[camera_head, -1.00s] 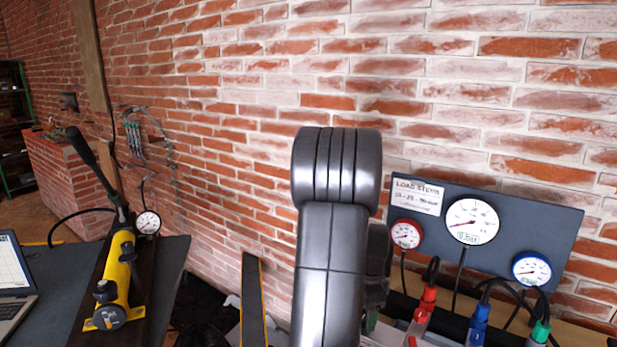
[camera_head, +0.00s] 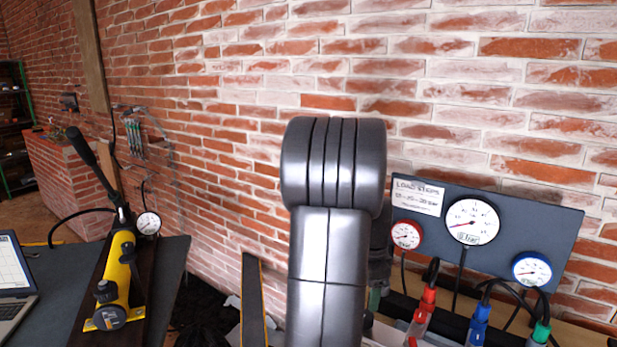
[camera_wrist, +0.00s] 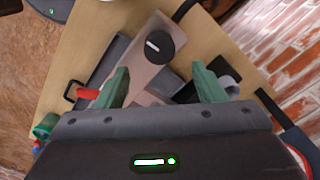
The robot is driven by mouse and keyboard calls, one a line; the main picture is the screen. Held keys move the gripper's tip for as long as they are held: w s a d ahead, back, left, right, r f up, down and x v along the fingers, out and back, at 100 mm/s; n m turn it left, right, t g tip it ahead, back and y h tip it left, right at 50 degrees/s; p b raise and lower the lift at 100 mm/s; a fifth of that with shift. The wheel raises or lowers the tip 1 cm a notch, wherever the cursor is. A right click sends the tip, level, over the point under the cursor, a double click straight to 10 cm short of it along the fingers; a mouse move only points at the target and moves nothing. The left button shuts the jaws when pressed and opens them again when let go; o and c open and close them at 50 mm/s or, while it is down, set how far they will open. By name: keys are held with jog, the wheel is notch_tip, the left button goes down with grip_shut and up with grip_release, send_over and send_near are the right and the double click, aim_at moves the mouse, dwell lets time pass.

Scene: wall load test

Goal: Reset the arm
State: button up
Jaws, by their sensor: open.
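My gripper (camera_wrist: 160,88) shows in the wrist view with two green fingers spread wide apart. It is open, and nothing is held between the fingers. Below it is a wooden table (camera_wrist: 75,68) with a flat plate carrying a black knob (camera_wrist: 160,47). I cannot tell how far the fingers are above these things. In the head view my dark grey arm stands upright in the middle and hides the gripper.
A gauge panel (camera_head: 548,225) with several dials stands right of my arm, with red, blue and green-topped fittings before it. A yellow hand pump (camera_head: 120,270) and a laptop (camera_head: 14,275) are at left. A brick wall (camera_head: 240,130) rises behind.

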notch_tip(320, 180, up, 6)
notch_tip(320, 180, down, 14)
jog(key=shift+s+r, duration=0.1)
jog(key=shift+r+n, duration=0.15)
jog(key=shift+n, duration=1.05)
jog(key=n, duration=0.6)
jog(key=n+p, duration=0.1)
jog(key=n, duration=0.4)
jog(key=shift+n, duration=2.3)
jog(key=shift+a+r, duration=0.1)
